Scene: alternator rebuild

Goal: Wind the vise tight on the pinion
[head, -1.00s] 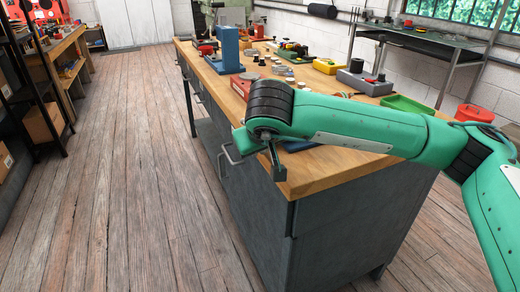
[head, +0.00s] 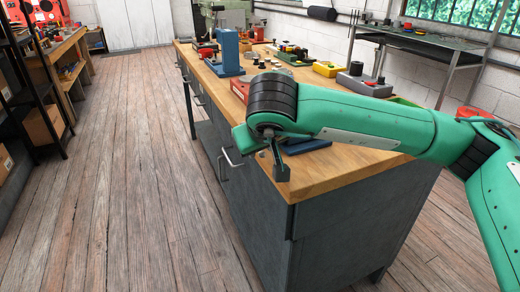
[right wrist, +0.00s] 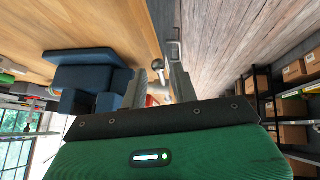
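The blue vise (right wrist: 85,78) lies on the wooden bench top in the right wrist view, to the left of my fingers. In the head view its blue body (head: 305,146) shows partly from behind my right arm. In the head view this gripper (head: 281,165) points down at the bench's near left edge. I cannot make out the pinion. My left gripper is not in view.
The wooden bench (head: 340,170) stands on a grey cabinet with drawer handles along its left side. A blue press (head: 226,52), a grey box (head: 363,82) and small parts fill its far half. Open floor (head: 110,190) lies to the left, before a shelf with cartons.

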